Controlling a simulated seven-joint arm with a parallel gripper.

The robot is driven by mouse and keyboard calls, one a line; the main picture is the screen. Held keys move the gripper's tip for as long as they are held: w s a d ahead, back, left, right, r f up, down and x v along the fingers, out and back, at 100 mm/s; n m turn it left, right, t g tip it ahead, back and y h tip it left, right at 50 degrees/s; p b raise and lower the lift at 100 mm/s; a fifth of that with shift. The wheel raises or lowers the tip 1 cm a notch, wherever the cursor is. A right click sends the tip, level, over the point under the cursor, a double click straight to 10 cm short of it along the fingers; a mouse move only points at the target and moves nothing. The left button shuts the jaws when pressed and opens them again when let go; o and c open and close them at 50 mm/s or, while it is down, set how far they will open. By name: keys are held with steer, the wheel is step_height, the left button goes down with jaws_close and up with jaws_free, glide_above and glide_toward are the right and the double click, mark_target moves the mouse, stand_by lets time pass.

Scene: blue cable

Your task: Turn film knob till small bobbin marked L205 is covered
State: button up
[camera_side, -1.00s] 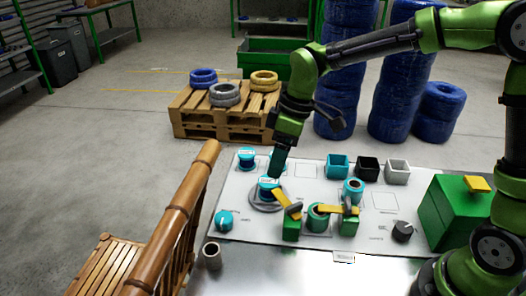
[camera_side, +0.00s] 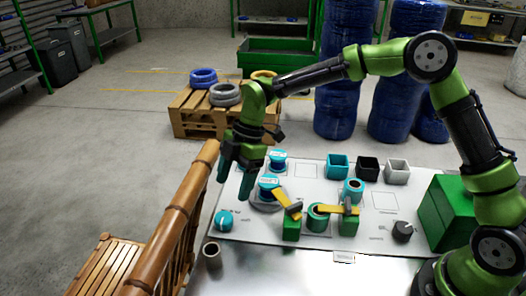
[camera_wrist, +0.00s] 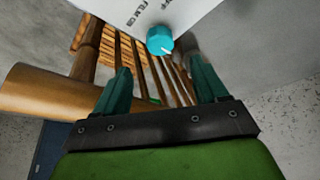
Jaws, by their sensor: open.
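The film knob (camera_side: 224,221) is a round teal knob with a white pointer line at the front left of the white board. It also shows in the wrist view (camera_wrist: 160,40), beside printed "FILM" lettering. My gripper (camera_side: 234,190) is open and empty, above the board's left edge, up and behind the knob. In the wrist view its two teal fingers (camera_wrist: 160,75) stand apart, with the knob beyond them. One teal bobbin with a white label (camera_side: 268,184) sits on a grey round base; another (camera_side: 278,162) stands behind it. Their labels are too small to read. Neither looks covered.
Green blocks with yellow arms (camera_side: 291,228) stand right of the grey base. Teal, black and white open boxes (camera_side: 368,168) line the board's back. A black knob (camera_side: 402,232) is at front right. A wooden railing (camera_side: 180,215) runs close along the left side.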

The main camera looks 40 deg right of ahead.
mark_target(224, 216)
steer(key=x, duration=0.9)
steer(key=c, duration=1.1)
steer(key=shift+o, duration=0.2)
